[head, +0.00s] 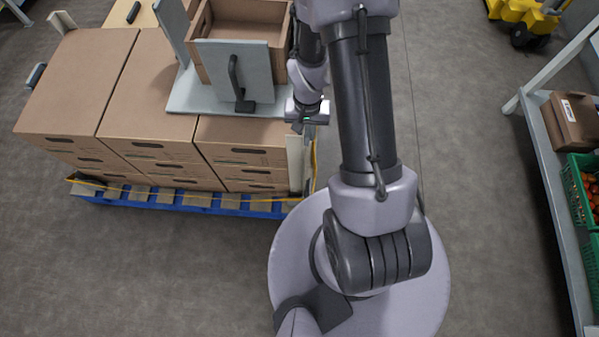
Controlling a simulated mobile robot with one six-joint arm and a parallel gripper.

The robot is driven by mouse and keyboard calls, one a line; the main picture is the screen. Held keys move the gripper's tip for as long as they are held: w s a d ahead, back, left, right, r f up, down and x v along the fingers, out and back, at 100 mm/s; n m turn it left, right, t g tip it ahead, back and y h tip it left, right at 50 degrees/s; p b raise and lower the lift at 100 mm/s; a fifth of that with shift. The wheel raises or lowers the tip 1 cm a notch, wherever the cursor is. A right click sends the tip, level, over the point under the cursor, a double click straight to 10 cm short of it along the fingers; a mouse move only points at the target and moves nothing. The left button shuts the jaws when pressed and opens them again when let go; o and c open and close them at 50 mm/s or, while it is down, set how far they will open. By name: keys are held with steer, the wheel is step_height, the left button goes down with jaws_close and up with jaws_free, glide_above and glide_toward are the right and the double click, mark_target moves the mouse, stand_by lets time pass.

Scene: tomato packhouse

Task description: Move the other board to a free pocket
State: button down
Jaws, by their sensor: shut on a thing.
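My gripper (299,126) points down at the right front corner of the carton stack. A pale upright corner board (295,165) stands directly below its fingertips, against the stack's corner. The gripper appears shut on the top of this board, but the contact is small and partly hidden. Another pale upright board (62,24) shows at the far left corner of the stack. A grey plate with a black handle (218,60) stands upright on a grey base (190,103) on top of the stack. I cannot make out any pockets clearly.
The brown cartons (150,150) stand on a blue pallet (185,207) with a yellow strap (130,188) low around them. An open carton (273,48) sits behind the handled plate. A grey rack (545,160) stands at right. The floor (480,230) between is clear.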

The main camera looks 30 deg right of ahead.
steer(key=shift+s, duration=0.1)
steer(key=shift+s+r, duration=0.15)
steer(key=shift+r, duration=0.05)
step_height(320, 180, up, 15)
steer(key=p, duration=1.1)
steer(key=shift+f, duration=0.15)
stand_by(0.4)
steer(key=s+d+b, duration=0.1)
steer(key=s+d, duration=0.1)
steer(key=s, duration=0.8)
steer(key=shift+s+r, duration=0.15)
steer(key=shift+r, duration=0.3)
